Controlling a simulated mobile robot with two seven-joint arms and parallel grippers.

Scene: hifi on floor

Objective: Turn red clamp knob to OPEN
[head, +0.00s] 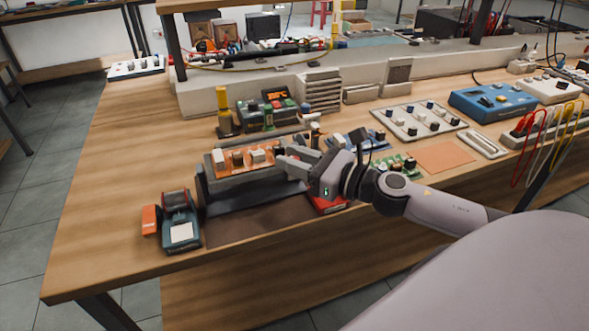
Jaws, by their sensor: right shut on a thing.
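My right gripper (287,161) reaches in from the right, its fingers pointing left at the right end of a dark board clamp (225,196). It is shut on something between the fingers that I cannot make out. An orange circuit board (237,160) with pale parts sits along the clamp's top, close to the fingertips. I cannot identify the red clamp knob or read an OPEN mark; the gripper hides that end. A red piece (326,204) shows partly below my gripper. My left gripper is not in view.
A teal device with a red top (180,225) and an orange block (150,218) stand left of the clamp. Behind are a yellow bottle (225,110) and a stack of grey plates (321,92). A green board (397,164) lies right. The table's left front is clear.

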